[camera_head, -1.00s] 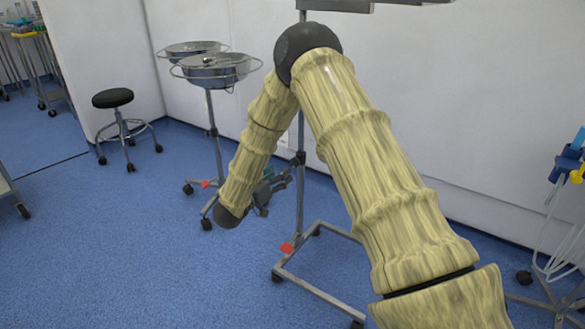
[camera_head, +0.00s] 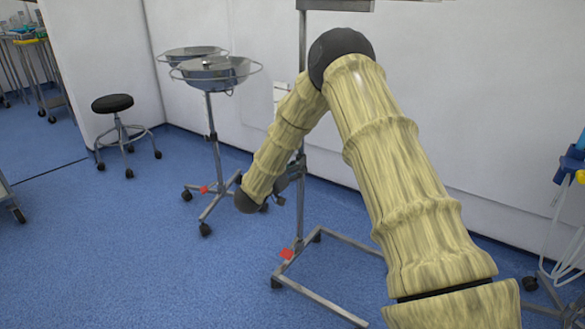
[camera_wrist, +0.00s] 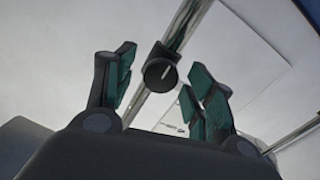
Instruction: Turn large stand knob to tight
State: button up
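The large stand's knob (camera_wrist: 160,74) is a round black knob with a light line on its face, on the metal pole (camera_wrist: 183,32) in the wrist view. My gripper (camera_wrist: 160,88) is open, with a green-padded finger on either side of the knob in the picture. The fingers do not visibly touch it, and I cannot tell how far it lies beyond the fingertips. In the head view the stand's upright pole (camera_head: 301,215) stands behind my arm. My gripper is mostly hidden there behind my forearm, and the knob cannot be made out.
The stand's base frame (camera_head: 325,300) with a red pedal (camera_head: 286,254) rests on the blue floor. Its tray (camera_head: 335,5) is at the top. A double-basin stand (camera_head: 213,72) and a black stool (camera_head: 113,104) are at left. A white wall is close behind.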

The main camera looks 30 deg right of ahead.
jog(key=c, duration=1)
jog(key=shift+r+m+p, duration=0.1)
jog(key=shift+m+p, duration=0.3)
jog(key=shift+p, duration=0.05)
jog(key=shift+s+f+m+b, duration=0.15)
jog(key=shift+m+b, duration=0.1)
jog(key=shift+m, duration=5.55)
jog(key=shift+w+f+m+b, duration=0.1)
jog(key=shift+f+m+b, duration=0.15)
jog(key=shift+m, duration=5.55)
jog(key=shift+s+f+m+b, duration=0.1)
jog(key=shift+m+b, duration=0.15)
jog(key=shift+m, duration=5.55)
